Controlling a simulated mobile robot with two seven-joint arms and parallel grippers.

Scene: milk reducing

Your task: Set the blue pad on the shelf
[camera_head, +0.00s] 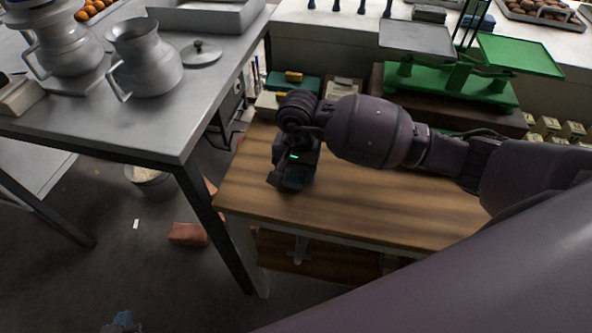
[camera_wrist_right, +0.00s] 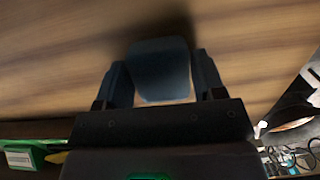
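The blue pad (camera_wrist_right: 160,70) is a dark blue, rounded block between the fingers of my right gripper (camera_wrist_right: 162,82) in the right wrist view. Both fingers lie against its sides. In the head view my right gripper (camera_head: 289,180) points down over the left end of a wooden surface (camera_head: 380,205), which may be the shelf. The pad shows there only as a dark bluish patch (camera_head: 298,178) by the fingers. I cannot tell whether the pad touches the wood. My left gripper is not in view.
A metal table (camera_head: 165,125) with jugs and a lid stands at the left, close to the wooden surface. A green balance scale (camera_head: 445,85) and boxes stand behind. A brick (camera_head: 188,234) and a bucket (camera_head: 150,182) are on the floor. The wood right of my gripper is clear.

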